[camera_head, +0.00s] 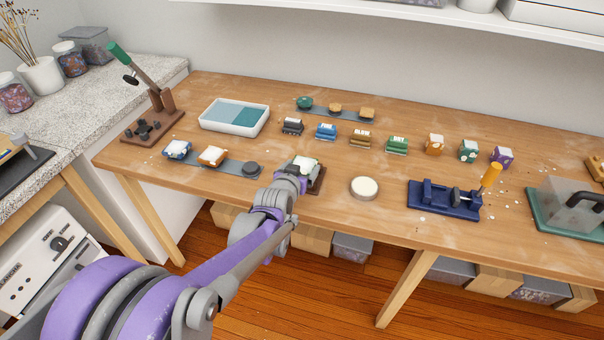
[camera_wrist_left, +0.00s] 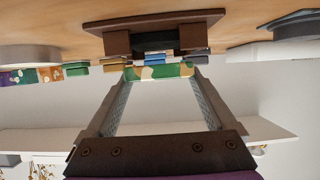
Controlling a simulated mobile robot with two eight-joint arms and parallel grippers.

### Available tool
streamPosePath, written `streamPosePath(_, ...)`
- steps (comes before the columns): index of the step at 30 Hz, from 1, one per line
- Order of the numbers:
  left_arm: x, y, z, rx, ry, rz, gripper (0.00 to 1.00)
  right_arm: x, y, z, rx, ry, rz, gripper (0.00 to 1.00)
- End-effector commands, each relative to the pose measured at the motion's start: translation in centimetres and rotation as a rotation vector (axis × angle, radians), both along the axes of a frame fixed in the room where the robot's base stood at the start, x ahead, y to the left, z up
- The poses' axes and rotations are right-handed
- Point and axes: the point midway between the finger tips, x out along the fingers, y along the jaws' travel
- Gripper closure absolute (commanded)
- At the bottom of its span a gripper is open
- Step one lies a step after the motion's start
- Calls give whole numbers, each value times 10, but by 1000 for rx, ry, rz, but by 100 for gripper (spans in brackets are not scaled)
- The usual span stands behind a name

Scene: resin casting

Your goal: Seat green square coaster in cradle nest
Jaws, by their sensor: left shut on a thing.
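My left gripper (camera_head: 300,170) is shut on the green square coaster (camera_wrist_left: 160,72), which has cream and tan patches. The coaster sits between the two fingertips (camera_wrist_left: 159,75) in the left wrist view, and its pale top (camera_head: 307,163) shows past the gripper in the head view. The brown cradle (camera_wrist_left: 155,24), a flat base with raised blocks, is right by the coaster in the upside-down wrist view. Part of the cradle (camera_head: 319,184) shows beside the gripper in the head view; the gripper hides the rest. I cannot tell whether coaster and cradle touch. My right gripper is not in view.
A round white disc (camera_head: 364,188) lies right of the cradle, and a navy clamp fixture (camera_head: 445,198) stands farther right. A grey-blue strip (camera_head: 230,167) with several pieces lies to the left. A row of small coloured blocks (camera_head: 360,139) and a white tray (camera_head: 235,117) stand behind.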

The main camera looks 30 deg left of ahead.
Motion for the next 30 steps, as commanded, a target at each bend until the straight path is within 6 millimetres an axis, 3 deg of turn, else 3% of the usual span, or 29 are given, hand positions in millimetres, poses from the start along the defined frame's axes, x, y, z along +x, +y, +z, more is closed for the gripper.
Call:
streamPosePath(3,0,0,-18,0,0,0,69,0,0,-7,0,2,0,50)
streamPosePath(14,0,0,-21,0,0,0,69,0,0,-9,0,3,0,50)
streamPosePath(15,0,0,-21,0,0,0,8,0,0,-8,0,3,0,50)
streamPosePath(16,0,0,-21,0,0,0,2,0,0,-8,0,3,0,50)
streamPosePath(26,0,0,-15,0,0,0,0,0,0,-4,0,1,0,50)
streamPosePath(30,-18,-4,-8,0,0,0,0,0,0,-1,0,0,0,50)
